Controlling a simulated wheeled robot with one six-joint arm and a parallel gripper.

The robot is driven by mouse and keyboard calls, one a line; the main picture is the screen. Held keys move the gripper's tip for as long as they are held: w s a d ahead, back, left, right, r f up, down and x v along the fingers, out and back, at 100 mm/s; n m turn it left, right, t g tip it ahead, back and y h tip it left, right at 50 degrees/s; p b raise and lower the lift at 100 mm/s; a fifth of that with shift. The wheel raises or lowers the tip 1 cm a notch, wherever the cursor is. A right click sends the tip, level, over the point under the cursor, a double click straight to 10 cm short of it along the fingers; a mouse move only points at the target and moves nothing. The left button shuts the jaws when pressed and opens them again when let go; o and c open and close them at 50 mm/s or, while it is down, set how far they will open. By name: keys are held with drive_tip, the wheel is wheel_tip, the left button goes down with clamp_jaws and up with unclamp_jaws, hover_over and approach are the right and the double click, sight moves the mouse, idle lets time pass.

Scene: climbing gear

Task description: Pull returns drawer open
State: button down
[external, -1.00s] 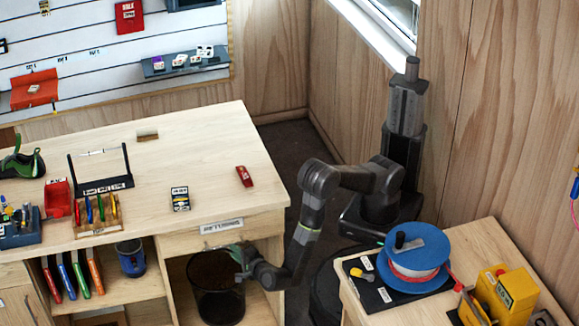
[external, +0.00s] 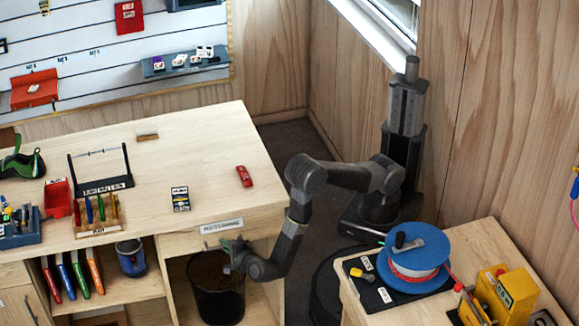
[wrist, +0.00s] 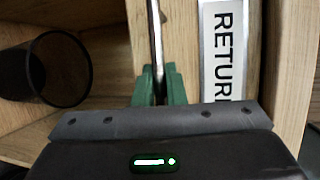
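The returns drawer is the closed wooden front under the right end of the workbench, with a white label (external: 222,225) above its handle. The wrist view shows the label sideways, reading "RETUR" (wrist: 222,50), beside the metal bar handle (wrist: 156,35). My gripper (external: 226,243) is at the drawer front. In the wrist view its green fingers (wrist: 158,85) sit close on both sides of the bar, with almost no gap, and look shut on it. The fingertip contact itself is partly hidden.
A black mesh bin (external: 217,290) stands in the open bay below the drawer; it also shows in the wrist view (wrist: 45,70). A side table with a blue cable reel (external: 414,258) and yellow device (external: 503,293) is at right. Floor between is narrow.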

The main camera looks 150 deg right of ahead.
drive_tip(key=shift+w+a, duration=0.1)
drive_tip(key=w+a+b, duration=0.2)
drive_tip(key=w+a, duration=1.8)
drive_tip(key=shift+a, duration=0.2)
drive_tip(key=shift+w, duration=0.1)
drive_tip(key=c, duration=1.8)
unclamp_jaws()
drive_tip(key=shift+o, duration=0.2)
